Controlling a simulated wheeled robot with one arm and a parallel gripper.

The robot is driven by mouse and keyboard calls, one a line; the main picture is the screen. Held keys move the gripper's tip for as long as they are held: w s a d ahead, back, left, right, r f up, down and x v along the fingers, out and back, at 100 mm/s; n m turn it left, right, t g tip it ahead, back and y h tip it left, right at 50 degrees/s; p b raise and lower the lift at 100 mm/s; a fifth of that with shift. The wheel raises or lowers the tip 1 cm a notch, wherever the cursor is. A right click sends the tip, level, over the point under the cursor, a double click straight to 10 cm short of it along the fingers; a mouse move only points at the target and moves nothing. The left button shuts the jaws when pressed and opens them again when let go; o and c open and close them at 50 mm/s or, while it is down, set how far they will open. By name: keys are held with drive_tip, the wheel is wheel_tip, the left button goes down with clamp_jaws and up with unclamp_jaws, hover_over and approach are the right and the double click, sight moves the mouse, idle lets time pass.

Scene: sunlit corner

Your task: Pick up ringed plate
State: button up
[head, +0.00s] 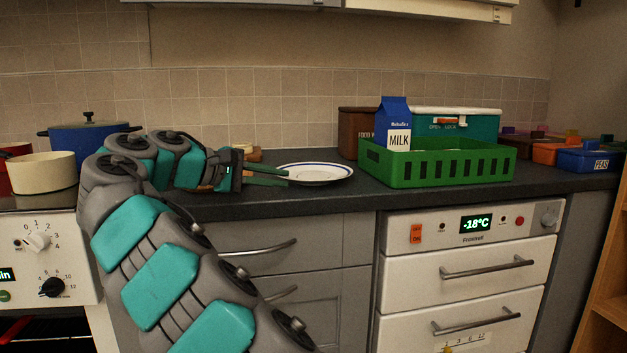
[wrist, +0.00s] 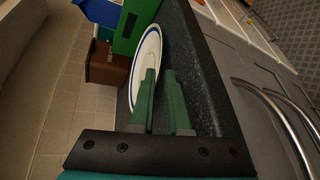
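The ringed plate (head: 322,172) is white with a blue ring and lies flat on the dark counter, left of the green crate. In the wrist view the plate (wrist: 149,45) is partly hidden behind one finger. My gripper (head: 287,178) is at the plate's left edge, with one finger above the other in the head view. In the wrist view a narrow gap shows between the green fingers of my gripper (wrist: 160,73), and the near rim is by the fingertips. I cannot tell whether the fingers touch the rim.
The green crate (head: 440,170) holds a milk carton (head: 397,125). Behind it stand a brown box (head: 357,123) and a teal box (head: 480,125). Pots (head: 42,172) stand at the left. Small coloured boxes (head: 588,159) are at the right. Drawer handles (head: 255,249) stick out below the counter.

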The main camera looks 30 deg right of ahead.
sight(299, 181)
drive_tip(key=x, duration=0.3)
drive_tip(key=s+x, duration=0.1)
drive_tip(key=x, duration=0.1)
drive_tip(key=shift+r+b, duration=0.1)
drive_tip(key=shift+b, duration=0.3)
clamp_jaws()
idle(1.0)
drive_tip(key=shift+r, duration=0.1)
